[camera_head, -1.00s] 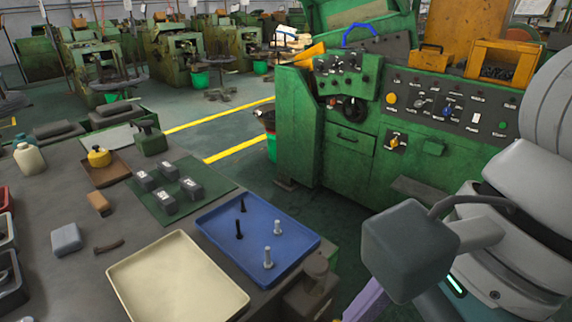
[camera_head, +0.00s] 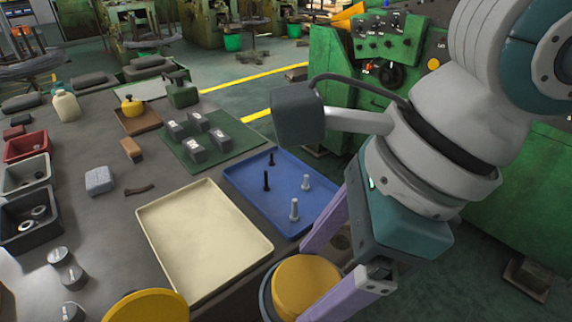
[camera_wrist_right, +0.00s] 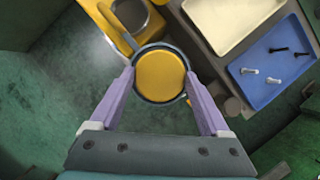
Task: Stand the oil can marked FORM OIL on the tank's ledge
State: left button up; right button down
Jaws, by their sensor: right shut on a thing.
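My right gripper (camera_head: 335,268) is shut on a round container (camera_head: 305,283) with a yellow top and a dark rim, at the front edge of the bench. In the right wrist view the gripper (camera_wrist_right: 160,82) has a lilac finger on either side of the container (camera_wrist_right: 160,76). I see it from above, so no marking shows. A yellow oil can (camera_head: 132,105) stands on a brown tray, and a green can (camera_head: 182,95) stands behind it. I cannot read FORM OIL on any can. I cannot make out the tank's ledge. My left gripper is not in view.
A cream tray (camera_head: 170,240) and a blue tray (camera_head: 245,182) with bolts lie behind the held container. Another yellow round thing (camera_head: 145,306) is at the bottom edge. Small bins (camera_head: 28,145) line the left. The green machine (camera_head: 365,105) stands right.

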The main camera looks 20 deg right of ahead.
jog(key=shift+w+a+f+b, duration=0.15)
jog(key=shift+w+a+b, duration=0.1)
jog(key=shift+w, duration=0.4)
jog(key=shift+w+a+f+b, duration=0.15)
jog(key=shift+w+a+b, duration=0.05)
jog(key=shift+w, duration=0.4)
notch_tip(320, 180, down, 6)
jog(key=b, duration=0.5)
jog(key=shift+r, duration=0.2)
jog(key=shift+f+b, duration=0.6)
jog(key=shift+b, duration=0.25)
grip_release()
jog(key=shift+s, duration=0.1)
